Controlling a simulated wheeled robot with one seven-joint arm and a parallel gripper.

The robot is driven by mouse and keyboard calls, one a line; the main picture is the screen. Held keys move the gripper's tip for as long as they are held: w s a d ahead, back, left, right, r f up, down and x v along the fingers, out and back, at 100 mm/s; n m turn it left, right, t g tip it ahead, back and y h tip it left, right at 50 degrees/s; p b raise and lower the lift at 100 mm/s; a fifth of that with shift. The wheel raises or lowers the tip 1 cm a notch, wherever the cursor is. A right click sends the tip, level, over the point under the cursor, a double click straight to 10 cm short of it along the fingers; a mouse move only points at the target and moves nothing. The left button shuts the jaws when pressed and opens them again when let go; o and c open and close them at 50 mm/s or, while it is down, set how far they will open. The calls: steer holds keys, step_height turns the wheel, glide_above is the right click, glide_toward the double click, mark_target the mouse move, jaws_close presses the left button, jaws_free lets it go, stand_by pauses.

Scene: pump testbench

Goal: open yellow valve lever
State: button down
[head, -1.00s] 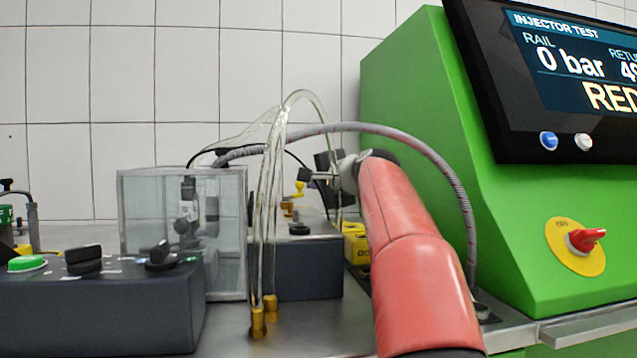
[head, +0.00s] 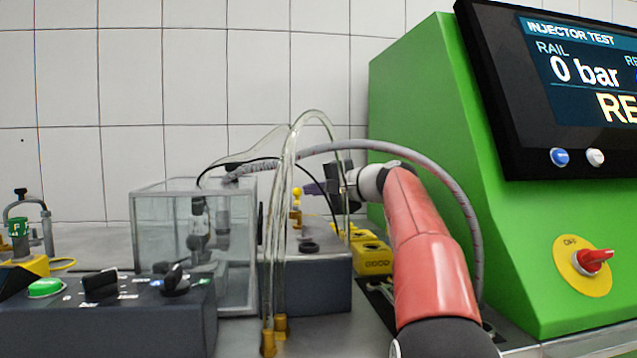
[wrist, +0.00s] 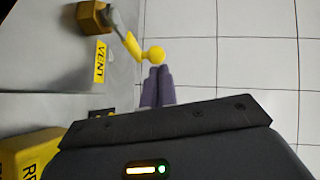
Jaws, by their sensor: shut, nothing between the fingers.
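The yellow valve lever shows in the wrist view as a grey arm with a yellow grip and round yellow knob (wrist: 153,55). It runs from a brass valve body (wrist: 92,17) beside a yellow VENT label (wrist: 101,62). In the head view the small yellow knob (head: 297,191) stands above the dark box, partly behind clear tubes. My gripper (wrist: 158,72) is shut and empty, its two purple-grey fingertips together just below the knob in the wrist view. I cannot tell if they touch it. In the head view my gripper (head: 309,188) is just right of the knob.
Clear tubes (head: 287,220) and a grey hose (head: 420,165) arch near my arm. A transparent tank (head: 160,230) stands left. Yellow bins (head: 373,260) lie below my wrist. A green cabinet (head: 420,110) stands right. A white tiled wall (wrist: 250,75) is behind the valve.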

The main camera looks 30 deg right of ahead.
steer(key=shift+w+a, duration=0.2)
steer(key=shift+w, duration=0.15)
stand_by(0.6)
